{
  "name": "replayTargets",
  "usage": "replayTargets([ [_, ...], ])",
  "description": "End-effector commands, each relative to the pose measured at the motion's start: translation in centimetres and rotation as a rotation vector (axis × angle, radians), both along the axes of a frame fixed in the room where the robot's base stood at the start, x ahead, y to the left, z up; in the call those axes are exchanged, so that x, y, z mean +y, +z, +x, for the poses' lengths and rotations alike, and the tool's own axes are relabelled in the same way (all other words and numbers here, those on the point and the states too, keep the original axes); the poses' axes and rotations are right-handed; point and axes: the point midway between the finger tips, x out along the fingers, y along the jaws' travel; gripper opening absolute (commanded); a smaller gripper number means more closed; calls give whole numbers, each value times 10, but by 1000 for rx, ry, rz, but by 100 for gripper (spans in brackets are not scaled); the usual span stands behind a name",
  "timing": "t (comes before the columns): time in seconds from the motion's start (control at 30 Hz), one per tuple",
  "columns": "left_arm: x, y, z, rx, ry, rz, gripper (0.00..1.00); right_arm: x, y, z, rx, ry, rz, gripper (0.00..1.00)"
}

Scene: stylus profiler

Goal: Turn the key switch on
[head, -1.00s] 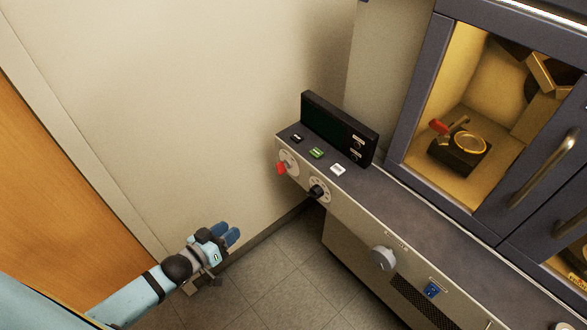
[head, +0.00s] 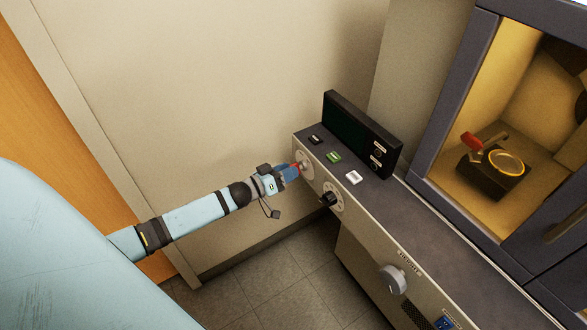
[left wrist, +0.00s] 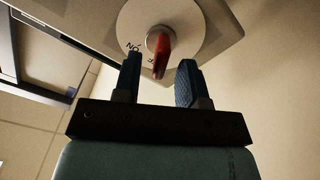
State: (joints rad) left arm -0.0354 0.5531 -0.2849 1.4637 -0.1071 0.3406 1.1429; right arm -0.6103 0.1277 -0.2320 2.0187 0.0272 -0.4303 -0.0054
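The key switch shows as a red handle (left wrist: 160,52) on a round pale dial plate (left wrist: 190,20) in the left wrist view. Lettering is printed on the plate beside the handle. In the head view the red handle (head: 296,166) is partly hidden by my left gripper (head: 288,173), which is at the left end of the panel front. In the left wrist view my left gripper (left wrist: 159,82) is open, with one blue finger on each side of the handle's lower end. I see a gap on both sides, so the handle is not gripped. My right gripper is not in view.
A black knob (head: 328,199) sits close to the right of the key switch. Black, green and white buttons (head: 333,157) and a dark display (head: 350,125) are on top. A grey knob (head: 393,280) and blue switch (head: 445,323) are further right. The wall (head: 200,90) is behind.

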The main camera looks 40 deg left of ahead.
Motion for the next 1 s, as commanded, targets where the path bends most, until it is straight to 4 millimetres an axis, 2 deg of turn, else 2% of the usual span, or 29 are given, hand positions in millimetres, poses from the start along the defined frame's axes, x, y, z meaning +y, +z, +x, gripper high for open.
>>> replayTargets([
  [0.03,-3,0,7,-1,1,0,38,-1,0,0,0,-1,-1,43],
  [0.2,-7,0,18,-1,0,2,38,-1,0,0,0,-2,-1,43],
  [0.5,-8,-1,19,0,-1,1,38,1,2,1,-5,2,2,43],
  [0.53,-8,-1,19,0,-1,1,34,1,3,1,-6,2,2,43],
  [0.67,-8,-1,19,0,-1,1,4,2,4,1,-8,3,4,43],
  [0.7,-8,0,19,0,-1,1,0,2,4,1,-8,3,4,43],
  [1.0,-8,0,19,-6,0,18,0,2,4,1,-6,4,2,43],
])
